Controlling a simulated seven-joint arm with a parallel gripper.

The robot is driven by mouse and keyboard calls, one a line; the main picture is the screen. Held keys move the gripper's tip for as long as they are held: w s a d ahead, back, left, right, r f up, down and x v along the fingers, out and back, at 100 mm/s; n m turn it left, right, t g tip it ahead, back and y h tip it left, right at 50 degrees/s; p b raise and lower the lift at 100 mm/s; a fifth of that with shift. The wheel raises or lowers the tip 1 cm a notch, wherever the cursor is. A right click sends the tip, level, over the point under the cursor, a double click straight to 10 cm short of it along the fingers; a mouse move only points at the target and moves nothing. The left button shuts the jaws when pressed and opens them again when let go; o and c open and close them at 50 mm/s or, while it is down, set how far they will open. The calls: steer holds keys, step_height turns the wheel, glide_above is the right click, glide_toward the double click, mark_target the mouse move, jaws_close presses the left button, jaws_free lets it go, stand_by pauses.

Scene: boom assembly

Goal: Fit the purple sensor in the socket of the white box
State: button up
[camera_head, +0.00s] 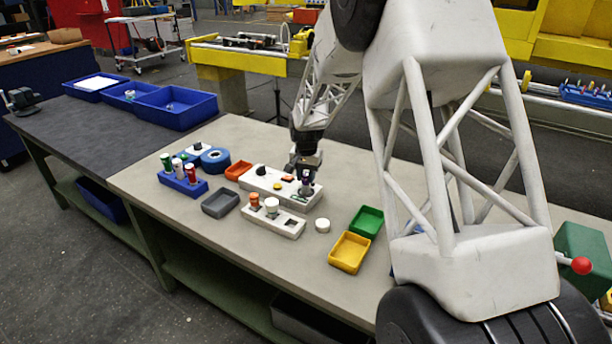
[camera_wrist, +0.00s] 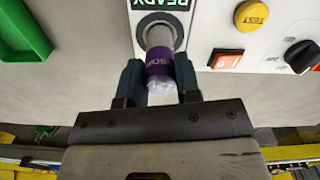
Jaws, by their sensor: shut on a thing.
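The purple sensor (camera_wrist: 158,62) is between my gripper's two dark fingers (camera_wrist: 159,85) in the wrist view. Its grey end points at the dark-ringed socket (camera_wrist: 176,20) of the white box (camera_wrist: 205,20) and overlaps it in the picture. I cannot tell how deep it sits, if at all. In the head view, my gripper (camera_head: 304,172) is over the right end of the white box (camera_head: 262,183), shut on the sensor, which is mostly hidden there.
The box carries a yellow TEST button (camera_wrist: 251,15), an orange switch (camera_wrist: 226,60) and a black knob (camera_wrist: 301,56). A white block with pegs (camera_head: 285,228) stands just in front. A white round cap (camera_head: 322,225), green bin (camera_head: 367,221) and yellow bin (camera_head: 349,252) are to the right.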

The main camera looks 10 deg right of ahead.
steer(key=shift+f, duration=1.4)
stand_by(0.4)
steer(key=o, duration=1)
steer(key=shift+r, duration=0.15)
steer(key=shift+r, duration=3.35)
steer(key=shift+r, duration=0.1)
